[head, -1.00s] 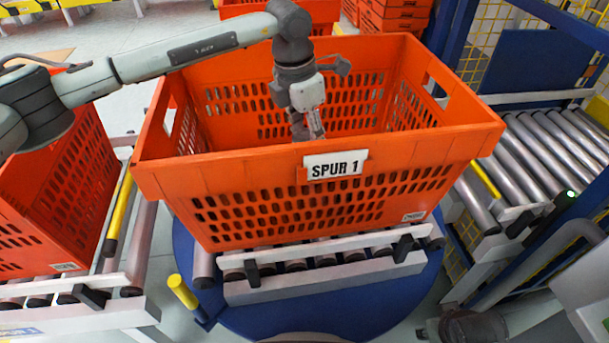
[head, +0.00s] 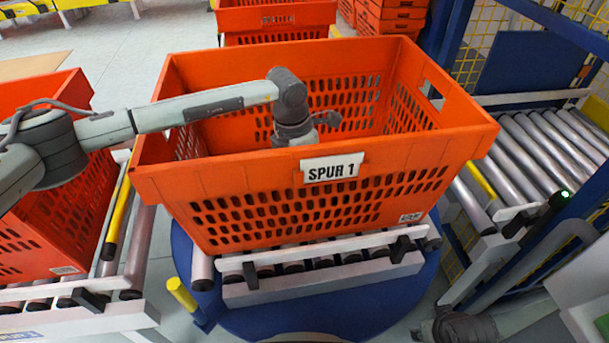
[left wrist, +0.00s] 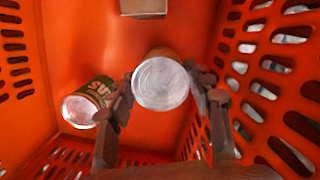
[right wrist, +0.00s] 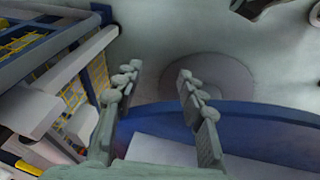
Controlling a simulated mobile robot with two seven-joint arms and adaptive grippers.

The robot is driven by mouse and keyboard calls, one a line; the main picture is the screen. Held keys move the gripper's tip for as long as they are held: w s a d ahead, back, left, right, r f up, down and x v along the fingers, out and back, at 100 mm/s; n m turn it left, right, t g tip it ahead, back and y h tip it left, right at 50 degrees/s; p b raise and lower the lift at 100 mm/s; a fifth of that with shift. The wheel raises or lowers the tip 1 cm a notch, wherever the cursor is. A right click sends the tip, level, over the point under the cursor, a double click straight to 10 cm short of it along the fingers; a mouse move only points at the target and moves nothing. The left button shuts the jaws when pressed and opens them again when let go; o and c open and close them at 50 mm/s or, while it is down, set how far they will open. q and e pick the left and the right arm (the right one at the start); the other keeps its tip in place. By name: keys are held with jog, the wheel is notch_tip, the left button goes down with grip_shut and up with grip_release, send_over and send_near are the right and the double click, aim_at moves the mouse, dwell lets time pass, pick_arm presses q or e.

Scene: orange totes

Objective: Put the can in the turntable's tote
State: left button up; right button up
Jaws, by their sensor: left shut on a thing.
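The turntable's tote (head: 320,215) is orange with a "SPUR 1" label and stands on rollers over the blue turntable (head: 340,315). My left arm reaches down into it; the front wall hides the gripper in the head view. In the left wrist view my left gripper (left wrist: 160,95) is shut on a can (left wrist: 160,82) with a round silver end and an orange-brown side, inside the tote. A green can (left wrist: 88,103) with a silver end is left of the fingers. My right gripper (right wrist: 155,80) is open and empty, outside the tote.
A light box (left wrist: 143,7) lies further along the tote's floor. Another orange tote (head: 50,200) stands on the left conveyor. An empty roller conveyor (head: 550,145) and blue posts with yellow mesh are on the right. More orange totes (head: 275,20) are behind.

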pick_arm(q)
jog(key=shift+f, duration=0.2)
jog(key=shift+f+b, duration=0.15)
jog(key=shift+b, duration=0.25)
jog(key=shift+f, duration=0.15)
jog(key=o, duration=1.4)
jog(key=shift+o, duration=0.2)
pick_arm(e)
notch_tip(320, 180, up, 3)
jog(key=shift+d+f, duration=0.1)
jog(key=shift+d, duration=0.05)
